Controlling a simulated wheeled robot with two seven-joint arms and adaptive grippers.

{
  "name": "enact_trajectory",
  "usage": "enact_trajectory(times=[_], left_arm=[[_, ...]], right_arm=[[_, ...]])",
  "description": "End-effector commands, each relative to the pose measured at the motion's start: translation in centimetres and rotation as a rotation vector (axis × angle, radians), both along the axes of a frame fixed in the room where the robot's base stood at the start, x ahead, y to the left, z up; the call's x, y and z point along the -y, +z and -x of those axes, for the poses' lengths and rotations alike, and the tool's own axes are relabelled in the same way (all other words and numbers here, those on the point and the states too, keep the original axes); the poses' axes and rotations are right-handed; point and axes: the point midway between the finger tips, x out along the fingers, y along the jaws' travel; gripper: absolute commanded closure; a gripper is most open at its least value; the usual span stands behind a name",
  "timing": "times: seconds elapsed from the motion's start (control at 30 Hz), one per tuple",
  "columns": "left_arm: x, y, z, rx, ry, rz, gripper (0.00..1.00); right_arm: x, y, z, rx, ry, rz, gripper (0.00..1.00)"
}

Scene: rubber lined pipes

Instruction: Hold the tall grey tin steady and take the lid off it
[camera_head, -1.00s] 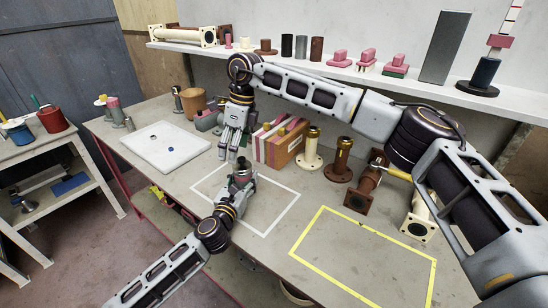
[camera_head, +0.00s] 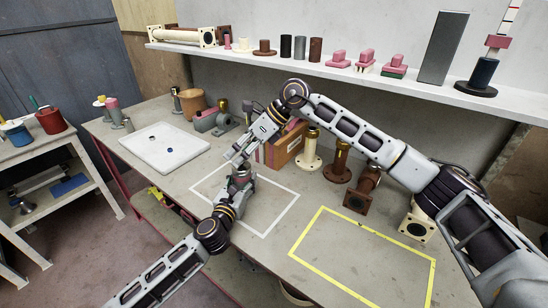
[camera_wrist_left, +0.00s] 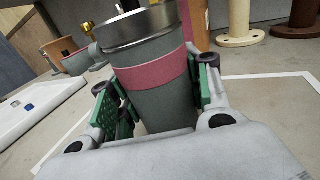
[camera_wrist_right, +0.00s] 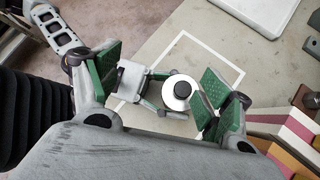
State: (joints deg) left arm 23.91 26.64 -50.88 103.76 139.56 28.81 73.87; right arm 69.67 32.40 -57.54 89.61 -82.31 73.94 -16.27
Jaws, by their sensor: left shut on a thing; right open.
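The tall grey tin (camera_wrist_left: 165,113) has a pink band around it and stands upright within the white outline. Its silver lid (camera_wrist_left: 135,30) is on top and has a black knob; the lid also shows from above in the right wrist view (camera_wrist_right: 168,101). My left gripper (camera_wrist_left: 160,95) is shut on the tin's body, with one green pad on each side. My right gripper (camera_head: 236,158) is open just above the tin, and its arm reaches over from the right. In the right wrist view, the lid's knob lies between its parted fingers (camera_wrist_right: 163,88). In the head view, the grippers mostly hide the tin.
A box of coloured slabs (camera_head: 283,149) stands close behind the right gripper. Flanged pipes (camera_head: 311,150) stand to its right. A white tray (camera_head: 163,150) lies to the left. The yellow-outlined area (camera_head: 365,255) at front right is clear.

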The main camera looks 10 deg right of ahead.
Motion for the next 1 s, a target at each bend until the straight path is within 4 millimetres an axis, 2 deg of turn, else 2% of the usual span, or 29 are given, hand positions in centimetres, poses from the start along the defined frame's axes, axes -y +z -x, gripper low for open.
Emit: enact_trajectory(times=[0.33, 1.0], left_arm=[[0.0, 0.0, 0.0, 0.000, 0.000, 0.000, 0.95], [0.0, 0.0, 0.0, 0.000, 0.000, 0.000, 0.95]], right_arm=[[2.3, 0.0, 0.1, 0.061, -0.069, -0.119, 0.21], [6.1, -1.4, 1.1, 0.231, -0.195, -0.240, 0.21]])
